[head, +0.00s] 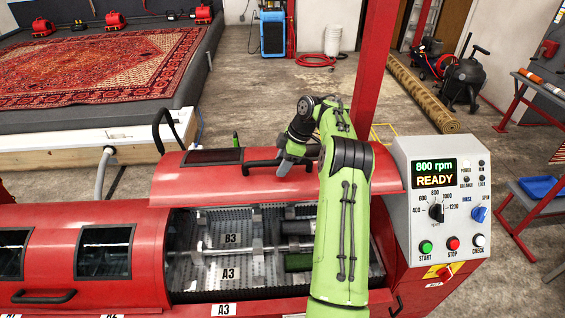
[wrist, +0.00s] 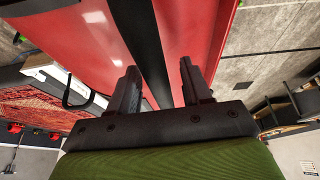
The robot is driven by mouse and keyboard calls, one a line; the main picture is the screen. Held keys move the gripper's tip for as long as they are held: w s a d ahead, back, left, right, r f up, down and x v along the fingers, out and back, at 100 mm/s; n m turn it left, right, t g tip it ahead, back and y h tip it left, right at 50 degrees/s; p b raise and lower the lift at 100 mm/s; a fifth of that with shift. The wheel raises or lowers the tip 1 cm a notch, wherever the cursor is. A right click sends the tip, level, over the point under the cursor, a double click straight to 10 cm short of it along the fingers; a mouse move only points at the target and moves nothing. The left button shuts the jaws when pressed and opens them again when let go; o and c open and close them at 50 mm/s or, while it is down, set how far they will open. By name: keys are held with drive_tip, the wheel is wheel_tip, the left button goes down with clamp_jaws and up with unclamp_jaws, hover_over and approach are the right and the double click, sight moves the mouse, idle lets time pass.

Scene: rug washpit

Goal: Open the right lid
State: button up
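The right lid (head: 232,181) of the red machine stands open, swung up and back. Its dark window (head: 212,156) and black bar handle (head: 262,165) face up. Below it the compartment marked A3 and B3 is uncovered, showing a ribbed metal drum (head: 210,240). My green arm crosses over the right end of the lid and compartment. My gripper (wrist: 160,88) is open, its two dark fingers apart above red panels with a dark strip between them. Nothing is clearly held. In the head view my fingers are not clearly visible, and I cannot tell whether they touch the lid.
The middle lid (head: 60,236) is shut, with its handle (head: 45,297) in front. A control panel (head: 438,190) reading READY stands at the right. A red post (head: 375,70) rises behind my arm. A black loop handle (head: 165,130) stands at the back left.

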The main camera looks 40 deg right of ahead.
drive_tip(key=shift+s+a+r, duration=0.2)
drive_tip(key=shift+r, duration=0.05)
